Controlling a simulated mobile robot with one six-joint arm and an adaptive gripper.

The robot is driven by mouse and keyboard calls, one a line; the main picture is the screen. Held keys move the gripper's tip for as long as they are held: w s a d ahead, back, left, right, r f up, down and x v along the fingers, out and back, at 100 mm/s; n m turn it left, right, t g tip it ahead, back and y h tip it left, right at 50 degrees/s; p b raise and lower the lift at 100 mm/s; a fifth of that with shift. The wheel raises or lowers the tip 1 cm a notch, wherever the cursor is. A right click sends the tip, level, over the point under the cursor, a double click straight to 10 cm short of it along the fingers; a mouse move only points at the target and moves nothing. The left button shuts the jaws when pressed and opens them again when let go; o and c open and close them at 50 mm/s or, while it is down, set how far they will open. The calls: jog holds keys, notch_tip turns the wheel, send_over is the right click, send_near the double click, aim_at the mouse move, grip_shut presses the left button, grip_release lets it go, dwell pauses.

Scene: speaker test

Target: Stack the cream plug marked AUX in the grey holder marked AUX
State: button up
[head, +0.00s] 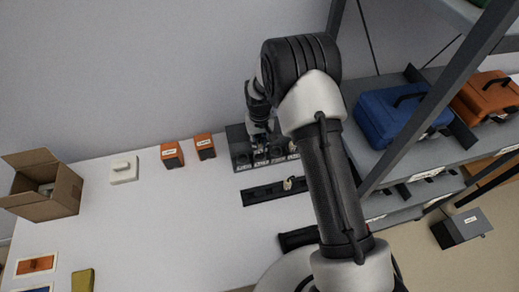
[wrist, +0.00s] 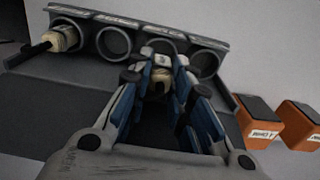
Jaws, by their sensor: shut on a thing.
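The grey holder (head: 239,157) stands at the back of the white table, with a row of round sockets in its face. It fills the top of the wrist view (wrist: 90,21), where its labels are too small to read. My gripper (head: 259,137) is at the holder. In the wrist view (wrist: 160,82) its fingers are shut on a cream plug (wrist: 158,84), in line with the third socket from the left. The fingers hide most of this plug and its marking; I cannot tell how far it is in the socket.
Another cream plug (wrist: 62,38) sits in the leftmost socket in the wrist view. A cream piece (head: 289,184) stands at the dark rack (head: 262,193) before the holder. Two orange boxes (head: 171,154) (head: 204,146) stand left of the holder. Shelves (head: 400,150) rise on the right.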

aim_at(260, 150)
jog(key=shift+f+b, duration=0.35)
jog(key=shift+f, duration=1.35)
jog(key=shift+f+b, duration=0.3)
jog(key=shift+f, duration=0.1)
jog(key=o, duration=0.9)
jog(key=shift+c, duration=0.2)
jog(key=shift+r, duration=0.1)
notch_tip(260, 150, up, 13)
jog(key=p, duration=0.3)
jog(key=shift+p, duration=0.3)
